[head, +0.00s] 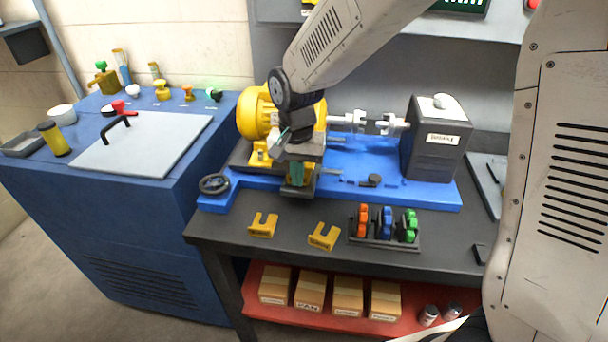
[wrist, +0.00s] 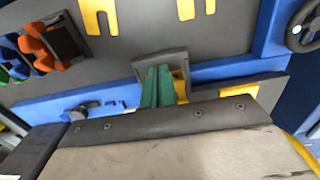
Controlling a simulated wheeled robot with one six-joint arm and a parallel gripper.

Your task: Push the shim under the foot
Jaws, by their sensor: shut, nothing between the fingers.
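My gripper (head: 297,176) points down at the front edge of the blue base, in front of the yellow motor (head: 257,112). Its green fingers (wrist: 157,88) are together, with nothing held between them. Beside them in the wrist view is a yellow piece (wrist: 181,86), mostly hidden; I cannot tell whether it is a shim or whether the fingers touch it.
The blue base (head: 420,192) carries a shaft coupling and a dark labelled box (head: 436,140). A black handwheel (head: 214,184) is at its left end. A rack (head: 385,243) of orange, blue and green pieces stands right of the shims. The bench front around the shims is clear.

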